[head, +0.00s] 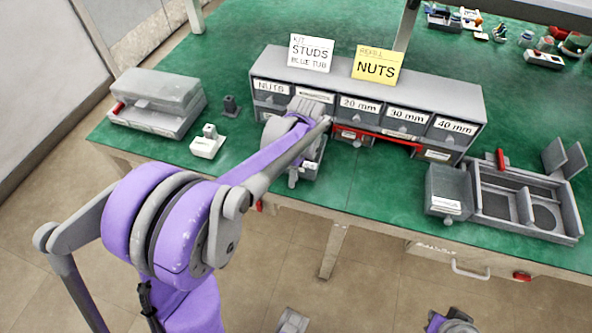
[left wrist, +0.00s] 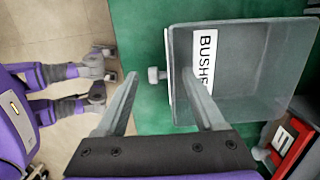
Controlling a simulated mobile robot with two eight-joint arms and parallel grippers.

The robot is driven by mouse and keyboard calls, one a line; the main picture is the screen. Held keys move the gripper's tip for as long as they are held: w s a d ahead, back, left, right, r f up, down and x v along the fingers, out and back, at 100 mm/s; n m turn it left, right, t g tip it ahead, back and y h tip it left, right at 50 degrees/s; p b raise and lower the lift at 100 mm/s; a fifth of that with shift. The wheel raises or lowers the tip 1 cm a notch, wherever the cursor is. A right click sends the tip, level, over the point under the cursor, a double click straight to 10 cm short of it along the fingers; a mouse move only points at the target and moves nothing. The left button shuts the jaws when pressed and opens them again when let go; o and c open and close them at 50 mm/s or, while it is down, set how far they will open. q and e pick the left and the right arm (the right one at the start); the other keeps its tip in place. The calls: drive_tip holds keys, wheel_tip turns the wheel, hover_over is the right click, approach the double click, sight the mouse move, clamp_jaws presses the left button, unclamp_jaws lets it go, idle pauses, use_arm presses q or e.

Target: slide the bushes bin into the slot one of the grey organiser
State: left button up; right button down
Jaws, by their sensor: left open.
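The bushes bin (left wrist: 250,75) is a grey, open-topped bin with a white "BUSHES" label and a small knob on its front; it looks empty. In the head view it shows only partly (head: 311,168), under my left arm, at the front of the grey organiser (head: 380,87). My left gripper (left wrist: 160,75) is open, with the knob between its fingertips; one finger overlaps the bin's label in the picture. Whether either finger touches cannot be told. The arm hides the organiser's lower left, and I cannot make out slot one.
Red-edged lower compartments (head: 372,137) lie right of the bin. A grey labelled bin (head: 447,185) and a divided tray (head: 530,205) stand further right. A grey case (head: 155,98) and a small white block (head: 207,146) stand left. Two cards (head: 311,52) top the organiser.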

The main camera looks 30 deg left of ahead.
use_arm(q)
drive_tip(key=shift+r, duration=0.1)
wheel_tip(320, 180, up, 11)
drive_tip(key=d+p, duration=0.1)
drive_tip(key=shift+w+f, duration=0.15)
drive_tip(key=shift+f, duration=0.05)
